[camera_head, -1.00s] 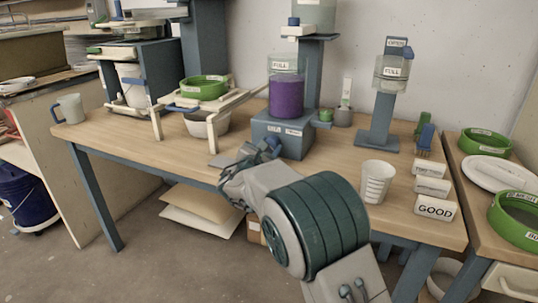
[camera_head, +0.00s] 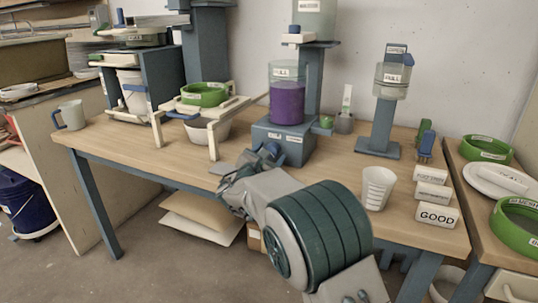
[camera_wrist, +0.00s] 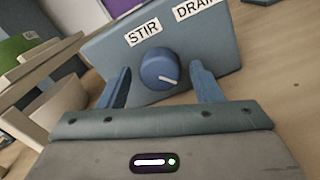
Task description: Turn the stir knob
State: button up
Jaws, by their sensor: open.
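The blue round stir knob (camera_wrist: 160,68) has a white pointer line aimed to the lower right. It sits below the STIR label (camera_wrist: 143,33) on the blue-grey base box (camera_head: 285,141). My gripper (camera_wrist: 160,75) is open, with one blue finger on each side of the knob; I cannot tell whether either finger touches it. In the head view my gripper (camera_head: 264,156) is at the front of the base box and hides the knob. A clear FULL container of purple liquid (camera_head: 286,103) stands on the box.
A DRAIN label (camera_wrist: 195,8) is right of STIR. A white cup (camera_head: 377,188) and a GOOD block (camera_head: 437,215) stand further right. A rack with a green ring (camera_head: 204,94) is at left.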

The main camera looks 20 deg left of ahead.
jog(key=s+p, duration=0.1)
jog(key=s, duration=1.2)
jog(key=shift+s+a+f+p, duration=0.15)
jog(key=shift+s+a+p, duration=0.15)
jog(key=shift+s+a, duration=0.1)
jog(key=shift+w, duration=0.1)
jog(key=s+d+r+m+g+h+p, duration=0.1)
jog(key=d+r+m+g+h+p, duration=0.25)
jog(key=d, duration=0.75)
jog(key=s+d+r+m+g+h+p, duration=0.1)
jog(key=d+r+m+g+p, duration=0.25)
jog(key=d+m, duration=0.45)
jog(key=s+d+r+m+g+h+p, duration=0.1)
jog(key=d+r+m+g+h+p, duration=0.3)
jog(key=d, duration=0.9)
jog(key=s+d+r+m+g+y+p, duration=0.35)
jog(key=s+d+m+p, duration=0.3)
jog(key=s+d, duration=0.25)
jog(key=s+r+m+y+p, duration=0.4)
jog(key=s+m+y+p, duration=0.2)
jog(key=s+m, duration=0.3)
jog(key=shift+s+r+g+p, duration=0.25)
jog(key=shift+s+g+p, duration=0.2)
jog(key=shift+s+p, duration=0.3)
